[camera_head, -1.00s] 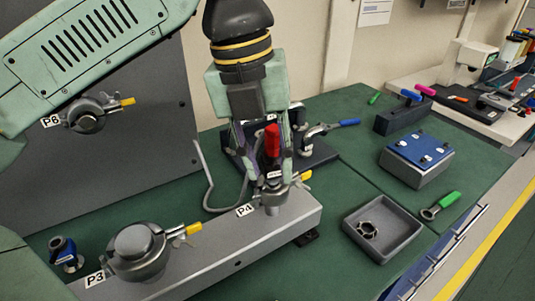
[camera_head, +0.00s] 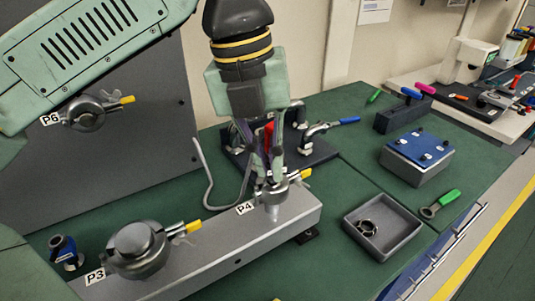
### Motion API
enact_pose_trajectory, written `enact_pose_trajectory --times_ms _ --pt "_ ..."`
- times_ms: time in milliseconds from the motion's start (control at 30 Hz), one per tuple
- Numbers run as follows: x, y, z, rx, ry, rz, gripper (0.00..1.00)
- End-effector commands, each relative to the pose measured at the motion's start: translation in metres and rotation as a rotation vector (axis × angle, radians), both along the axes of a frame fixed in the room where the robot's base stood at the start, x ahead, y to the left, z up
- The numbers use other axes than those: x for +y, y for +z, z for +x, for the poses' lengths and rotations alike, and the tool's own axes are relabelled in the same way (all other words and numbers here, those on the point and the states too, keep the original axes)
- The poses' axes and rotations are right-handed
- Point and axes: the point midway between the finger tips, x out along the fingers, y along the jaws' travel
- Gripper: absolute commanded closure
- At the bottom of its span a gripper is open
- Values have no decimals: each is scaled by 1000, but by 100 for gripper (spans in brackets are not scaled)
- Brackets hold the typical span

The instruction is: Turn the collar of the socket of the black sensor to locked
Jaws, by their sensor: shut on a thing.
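My gripper (camera_head: 270,178) points down at the fitting marked P4 (camera_head: 274,212) on the grey rail. Its fingers are close together and shut on the upper part of that fitting. The fingers hide most of what they hold, so the collar and its lock marks cannot be made out. A red part (camera_head: 269,132) shows between and behind the fingers, mostly covered. A clamp with a yellow-tipped lever (camera_head: 304,174) sits beside the fingertips. I cannot pick out a black sensor for certain.
Clamped ports P3 (camera_head: 137,247) and P6 (camera_head: 86,113) lie to the left. A dark stand with a blue-handled clamp (camera_head: 343,121) is behind my gripper. A grey tray (camera_head: 403,244) holding a ring is at right. Green bench shows between rail and tray.

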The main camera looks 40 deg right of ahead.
Motion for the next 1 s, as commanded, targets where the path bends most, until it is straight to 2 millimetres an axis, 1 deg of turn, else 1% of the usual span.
enact_pose_trajectory --times_ms 267,467,1000 --pt "2 0 2 0 -37 0 100" --pt "5 0 6 1 -143 -1 100" --pt "13 1 29 0 -634 0 100"
